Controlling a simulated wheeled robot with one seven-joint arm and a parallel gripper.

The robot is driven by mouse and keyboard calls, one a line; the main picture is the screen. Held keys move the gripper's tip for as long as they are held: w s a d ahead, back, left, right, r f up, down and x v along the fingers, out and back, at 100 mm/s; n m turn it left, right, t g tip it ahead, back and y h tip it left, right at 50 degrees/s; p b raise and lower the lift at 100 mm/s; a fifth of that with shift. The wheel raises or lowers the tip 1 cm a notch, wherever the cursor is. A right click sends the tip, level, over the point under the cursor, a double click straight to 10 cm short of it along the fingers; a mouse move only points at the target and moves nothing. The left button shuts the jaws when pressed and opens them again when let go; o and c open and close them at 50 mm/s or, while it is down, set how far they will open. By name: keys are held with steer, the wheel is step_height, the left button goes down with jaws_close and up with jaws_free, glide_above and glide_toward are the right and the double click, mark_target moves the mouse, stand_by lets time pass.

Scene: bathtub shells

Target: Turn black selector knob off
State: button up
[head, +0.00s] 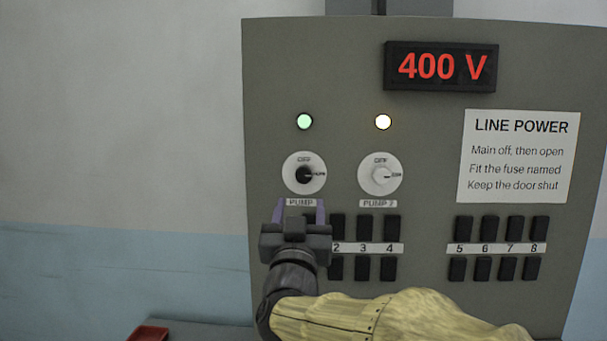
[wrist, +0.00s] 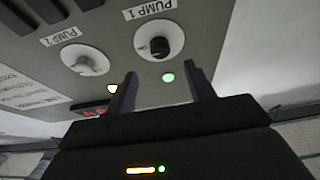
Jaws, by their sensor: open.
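The black selector knob (head: 304,174) sits on a white round dial above the PUMP 1 label, on the grey panel (head: 345,60). OFF is printed at the dial's top. The knob's mark appears to point right, toward a small word too blurred to read. The knob also shows in the wrist view (wrist: 159,47). My gripper (head: 301,210) is open and empty, just below the dial in the head view. Its two fingers point at the panel and stand apart from the knob. In the wrist view, the gap between the fingers (wrist: 161,78) lines up with the knob.
A white knob (head: 380,175) on the PUMP 2 dial is to the right. A green lamp (head: 304,121) and a yellowish lamp (head: 383,122) are lit above the dials. Several black fuse blocks (head: 489,229) sit lower. The display (head: 441,66) reads 400 V. A red object (head: 150,334) is at lower left.

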mark_target(303, 179)
steer(key=p+x, duration=0.3)
steer(key=x, duration=0.5)
steer(key=shift+w+r, duration=0.15)
steer(key=shift+w, duration=0.2)
steer(key=c, duration=1)
